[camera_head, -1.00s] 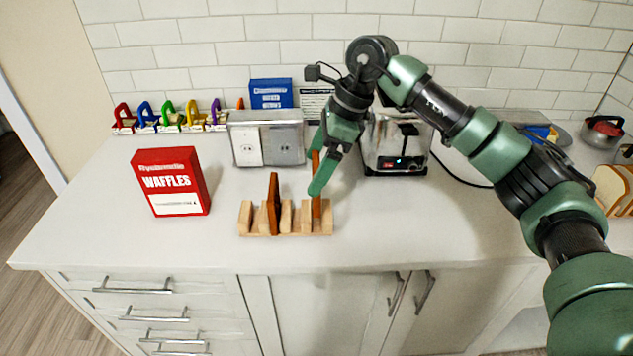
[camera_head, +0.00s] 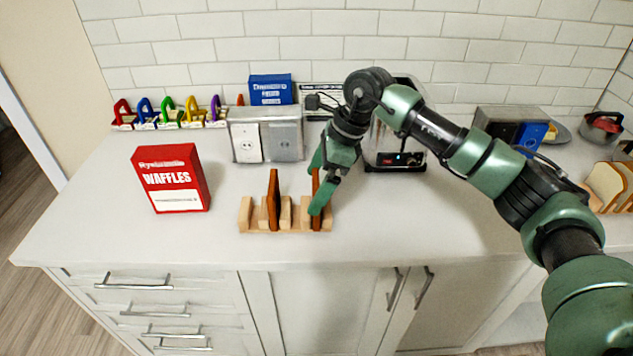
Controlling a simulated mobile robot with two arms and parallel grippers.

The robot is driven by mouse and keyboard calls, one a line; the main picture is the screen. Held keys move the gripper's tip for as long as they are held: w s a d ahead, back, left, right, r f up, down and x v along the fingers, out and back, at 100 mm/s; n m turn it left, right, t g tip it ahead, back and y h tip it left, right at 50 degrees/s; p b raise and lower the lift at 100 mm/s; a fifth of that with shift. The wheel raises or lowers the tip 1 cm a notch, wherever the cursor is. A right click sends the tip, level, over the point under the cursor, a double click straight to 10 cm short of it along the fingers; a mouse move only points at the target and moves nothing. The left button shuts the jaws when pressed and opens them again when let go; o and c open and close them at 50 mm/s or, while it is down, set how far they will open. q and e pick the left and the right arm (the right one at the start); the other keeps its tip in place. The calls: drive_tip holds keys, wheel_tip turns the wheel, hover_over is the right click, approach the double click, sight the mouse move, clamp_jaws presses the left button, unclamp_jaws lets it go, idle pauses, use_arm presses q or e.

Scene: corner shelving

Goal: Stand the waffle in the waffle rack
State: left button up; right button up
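The wooden waffle rack (camera_head: 246,216) stands on the counter at the middle of the head view. One brown waffle (camera_head: 273,203) stands upright in a slot left of the rack's middle. A second brown waffle (camera_head: 316,190) is upright at the rack's right end, its lower part between the wooden uprights. My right gripper (camera_head: 317,188) is at this second waffle, with its fingers around the upper part, and appears shut on it. The fingers partly hide this waffle, and its lower edge is not clear. My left gripper is not in view.
A red waffle box (camera_head: 172,180) stands at the left. A double outlet box (camera_head: 267,140) and a blue box (camera_head: 271,91) are behind the rack. A toaster (camera_head: 395,160) stands behind my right arm. Bread (camera_head: 609,186) is at the far right. The front counter is clear.

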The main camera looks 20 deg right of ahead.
drive_tip(key=shift+r, duration=0.15)
drive_tip(key=shift+r, duration=0.2)
drive_tip(key=b+v, duration=0.1)
drive_tip(key=v, duration=1)
drive_tip(key=shift+r+b, duration=0.35)
drive_tip(key=shift+b, duration=0.05)
